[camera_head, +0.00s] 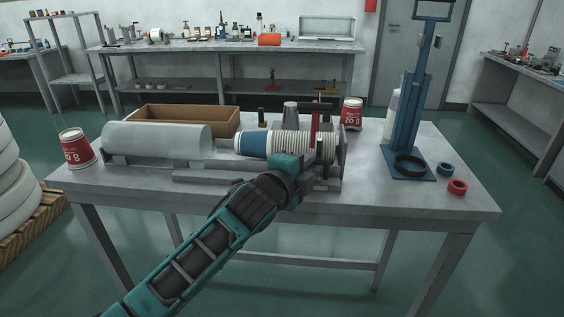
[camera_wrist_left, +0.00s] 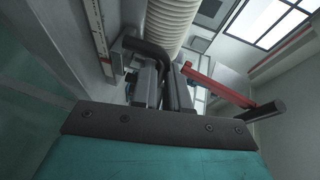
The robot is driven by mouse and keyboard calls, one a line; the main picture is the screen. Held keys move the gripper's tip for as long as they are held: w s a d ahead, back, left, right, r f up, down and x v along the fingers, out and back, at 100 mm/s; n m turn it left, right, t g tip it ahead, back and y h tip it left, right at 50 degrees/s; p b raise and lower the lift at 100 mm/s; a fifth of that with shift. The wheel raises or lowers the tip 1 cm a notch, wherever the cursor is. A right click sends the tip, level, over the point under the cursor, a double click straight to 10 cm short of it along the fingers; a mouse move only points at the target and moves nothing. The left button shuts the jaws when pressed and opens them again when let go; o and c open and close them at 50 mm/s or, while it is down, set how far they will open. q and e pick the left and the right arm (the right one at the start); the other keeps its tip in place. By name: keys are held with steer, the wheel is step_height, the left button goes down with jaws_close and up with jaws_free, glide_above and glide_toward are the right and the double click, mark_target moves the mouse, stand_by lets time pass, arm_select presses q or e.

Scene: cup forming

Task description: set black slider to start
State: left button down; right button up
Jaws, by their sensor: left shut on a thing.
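My left gripper (camera_head: 318,172) is at the right end of the cup machine on the table, in front of the stack of white cups (camera_head: 290,144). In the left wrist view the gripper (camera_wrist_left: 165,88) is shut on a dark part, which I take for the black slider (camera_wrist_left: 148,47). There it shows as a bent black bar beside the ribbed cup stack (camera_wrist_left: 172,22). The jaws hide much of the grip. My right gripper is not in view.
A red lever (camera_wrist_left: 216,84) with a black handle (camera_wrist_left: 262,111) is close right of the gripper in the wrist view. A blue press (camera_head: 407,130) stands on the table's right. A brown tray (camera_head: 190,116) and red cans (camera_head: 76,149) are also there.

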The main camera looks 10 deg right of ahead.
mark_target(322, 164)
arm_select(q)
steer(key=shift+s+d, duration=0.25)
steer(key=shift+d, duration=0.4)
steer(key=shift+s+d, duration=0.2)
steer(key=shift+d, duration=0.45)
steer(key=c, duration=1.4)
jaws_free()
steer(key=shift+d, duration=0.15)
steer(key=shift+a, duration=0.2)
steer(key=shift+s+a, duration=0.15)
steer(key=shift+s, duration=0.05)
steer(key=v, duration=1.2)
steer(key=shift+p, duration=0.45)
steer(key=shift+s, duration=0.1)
